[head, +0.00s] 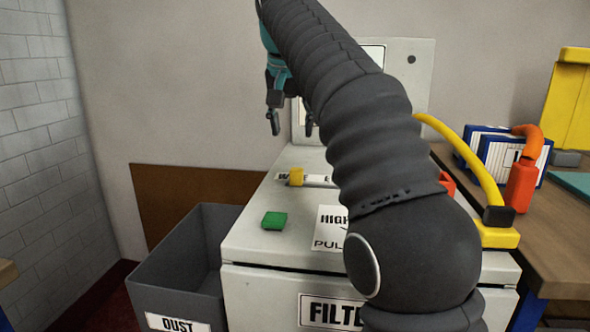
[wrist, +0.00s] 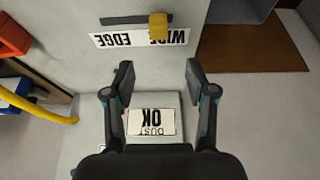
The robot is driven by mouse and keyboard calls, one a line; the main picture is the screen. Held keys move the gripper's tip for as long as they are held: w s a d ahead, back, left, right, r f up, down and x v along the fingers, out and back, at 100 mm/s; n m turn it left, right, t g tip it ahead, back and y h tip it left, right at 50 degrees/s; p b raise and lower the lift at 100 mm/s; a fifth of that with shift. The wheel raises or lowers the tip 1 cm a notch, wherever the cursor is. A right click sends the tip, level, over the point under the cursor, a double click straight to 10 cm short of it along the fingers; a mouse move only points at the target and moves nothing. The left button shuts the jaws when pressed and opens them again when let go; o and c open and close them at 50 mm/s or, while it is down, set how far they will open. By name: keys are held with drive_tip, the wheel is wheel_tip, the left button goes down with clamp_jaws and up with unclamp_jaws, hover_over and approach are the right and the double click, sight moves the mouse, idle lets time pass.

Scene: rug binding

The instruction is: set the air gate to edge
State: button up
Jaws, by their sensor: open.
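The air gate's yellow knob (head: 296,176) sits in a dark slot on top of the pale filter cabinet (head: 255,238), at the slot's left end in the head view. In the wrist view, the yellow knob (wrist: 158,26) is at the slot's right end, beside WIDE on the upside-down label (wrist: 112,40); EDGE is at the other end. My gripper (head: 290,123) is open and empty above the cabinet's back part. In the wrist view, my gripper (wrist: 157,72) has its fingers apart, with the knob beyond the fingertips, not between them.
A green block (head: 274,220) is on the cabinet top. A grey DUST bin (head: 172,260) stands left. A yellow hose (head: 465,155) arches at right by the workbench (head: 565,235). A DUST OK sign (wrist: 152,122) shows between my fingers. My arm hides part of the cabinet.

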sight(296, 169)
drive_tip(key=b+x, duration=0.3)
drive_tip(key=x, duration=0.9)
drive_tip(key=shift+d+f, duration=0.15)
drive_tip(key=shift+f, duration=0.1)
clamp_jaws()
